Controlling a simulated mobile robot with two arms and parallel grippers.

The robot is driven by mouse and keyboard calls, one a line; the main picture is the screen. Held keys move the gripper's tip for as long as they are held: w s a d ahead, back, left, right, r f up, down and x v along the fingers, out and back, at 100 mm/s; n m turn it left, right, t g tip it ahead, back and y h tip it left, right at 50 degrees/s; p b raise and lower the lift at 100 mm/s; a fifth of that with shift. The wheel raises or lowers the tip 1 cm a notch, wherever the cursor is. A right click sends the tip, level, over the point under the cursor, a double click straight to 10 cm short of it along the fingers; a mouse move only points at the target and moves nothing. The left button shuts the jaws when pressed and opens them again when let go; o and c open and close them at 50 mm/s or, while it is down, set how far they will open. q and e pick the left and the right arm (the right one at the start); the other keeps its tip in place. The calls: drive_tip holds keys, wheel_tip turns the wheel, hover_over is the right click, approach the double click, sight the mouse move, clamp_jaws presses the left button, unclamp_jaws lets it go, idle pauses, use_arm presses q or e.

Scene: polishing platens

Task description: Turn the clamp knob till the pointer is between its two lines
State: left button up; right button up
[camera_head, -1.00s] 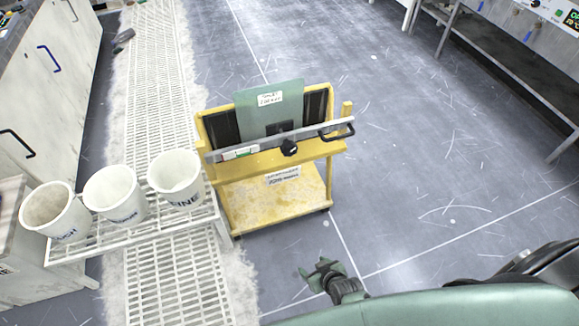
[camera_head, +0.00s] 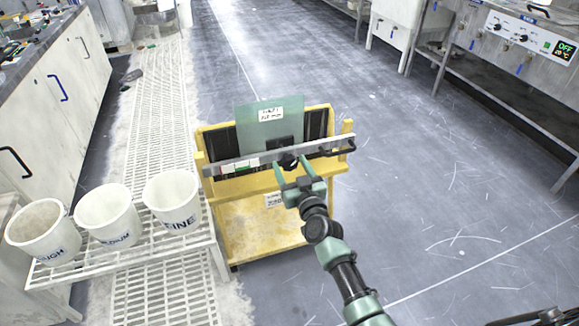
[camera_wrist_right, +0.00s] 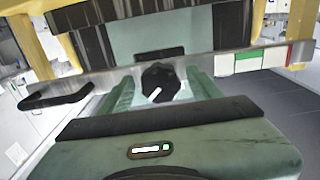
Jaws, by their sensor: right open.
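The black clamp knob (camera_head: 287,161) sits on the grey clamp bar (camera_head: 232,161) across the front of a yellow cart, below a green plate (camera_head: 285,105). My right gripper (camera_head: 293,173) is open at the knob. In the right wrist view the knob (camera_wrist_right: 163,76) lies between the two green fingers of the right gripper (camera_wrist_right: 160,90); I cannot tell whether they touch it. The knob's white pointer (camera_wrist_right: 155,95) points to the lower left there. A green, white and red strip (camera_wrist_right: 249,62) is on the bar. I cannot make out the two lines. My left gripper is not in view.
The yellow cart (camera_head: 265,232) stands on open grey floor. A black handle (camera_head: 337,148) is at the bar's right end. Several white buckets, one marked FINE (camera_head: 172,202), stand on a white slatted rack left of the cart.

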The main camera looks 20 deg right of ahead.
drive_tip(key=shift+w, duration=0.6)
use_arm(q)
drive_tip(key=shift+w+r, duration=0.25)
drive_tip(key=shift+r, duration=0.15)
use_arm(e)
drive_tip(key=shift+c, duration=0.3)
drive_tip(key=c, duration=1.3)
